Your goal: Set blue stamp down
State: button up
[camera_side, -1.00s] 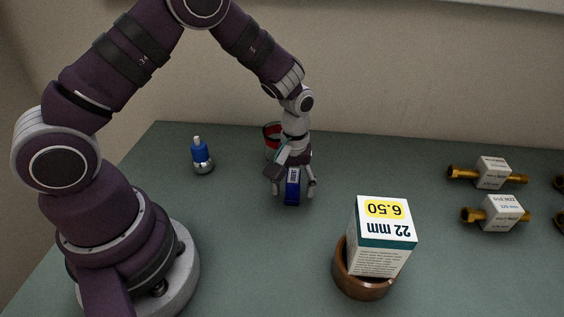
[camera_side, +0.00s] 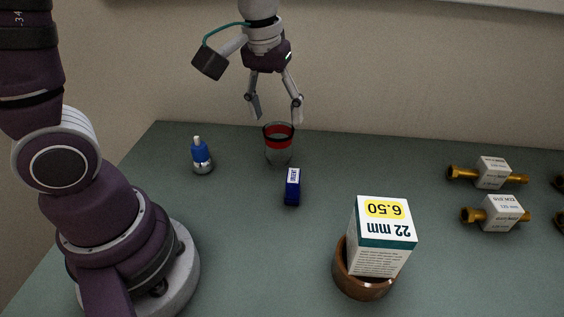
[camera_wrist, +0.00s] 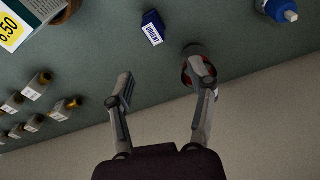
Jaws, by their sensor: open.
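The blue stamp (camera_side: 292,187), a small block with a white label, stands on the green table in the side view. In the wrist view the stamp (camera_wrist: 152,27) shows near the top middle with its label readable. My gripper (camera_side: 273,112) is open and empty. It is raised well above the table, up and behind the stamp, and does not touch it. In the wrist view its two fingers (camera_wrist: 163,70) are spread apart with nothing between them.
A glass with a red band (camera_side: 278,144) stands just below my gripper. A blue and silver bottle (camera_side: 202,156) is to the left. A white box (camera_side: 380,245) sits in a brown bowl (camera_side: 362,287) at the front. Brass fittings with tags (camera_side: 492,172) lie at right.

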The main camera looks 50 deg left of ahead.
jog(key=s+r+m+t, duration=0.3)
jog(key=s+m, duration=0.3)
jog(key=s, duration=0.2)
jog(key=shift+s+a+t, duration=0.25)
jog(key=shift+a+t, duration=0.1)
jog(key=shift+t, duration=0.05)
dwell(0.6)
